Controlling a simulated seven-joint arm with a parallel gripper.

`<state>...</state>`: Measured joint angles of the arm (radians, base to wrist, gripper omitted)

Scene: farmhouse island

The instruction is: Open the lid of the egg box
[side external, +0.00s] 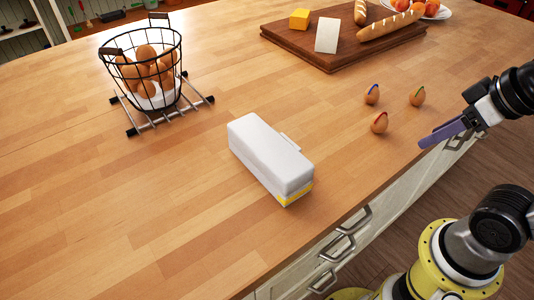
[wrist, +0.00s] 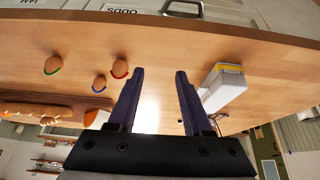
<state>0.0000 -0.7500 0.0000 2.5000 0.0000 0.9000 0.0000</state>
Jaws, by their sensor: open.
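The egg box (side external: 270,157) is a long white carton with a yellow band at its near end. It lies on the wooden island top near the front edge, and its lid looks closed. A small tab shows on its right long side. In the wrist view the egg box (wrist: 222,88) is right of the fingers. My gripper (side external: 444,132) is at the right in the side view, beyond three loose eggs and well apart from the box. In the wrist view my gripper (wrist: 160,72) has its two purple fingers spread, with nothing between them.
Three loose eggs with coloured bands (side external: 380,122) stand between my gripper and the box. A wire basket of eggs (side external: 145,75) sits on a metal rack (side external: 134,130) at the left. A cutting board (side external: 285,35) with bread and cheese is at the back. The counter left of the box is clear.

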